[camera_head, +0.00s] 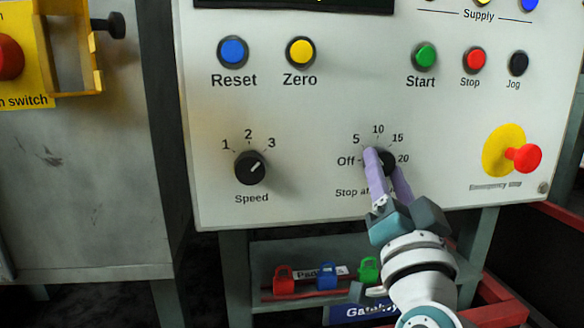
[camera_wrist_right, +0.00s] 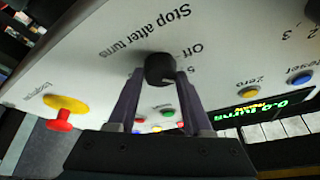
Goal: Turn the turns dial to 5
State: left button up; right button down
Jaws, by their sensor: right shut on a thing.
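The turns dial (camera_head: 389,160) is a black knob on the white panel, with marks Off, 5, 10, 15 and 20 around it. My right gripper (camera_head: 386,165) has its two purple fingers on either side of the knob and is shut on it. In the right wrist view the dial (camera_wrist_right: 159,70) sits between the fingertips of the gripper (camera_wrist_right: 160,80), with "Stop after turns" printed upside down above it. The fingers cover part of the knob, and its pointer direction cannot be told. My left gripper is not in view.
The Speed dial (camera_head: 250,168) is left of the turns dial. The red emergency stop (camera_head: 523,157) sticks out to the right. Start (camera_head: 424,56), Stop (camera_head: 473,61) and Jog (camera_head: 518,63) buttons are above. A shelf with coloured padlocks (camera_head: 326,275) is below.

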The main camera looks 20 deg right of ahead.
jog(key=shift+c, duration=1.6)
grip_release()
jog(key=p+v, duration=0.1)
jog(key=v, duration=0.9)
jog(key=shift+w+r, duration=0.1)
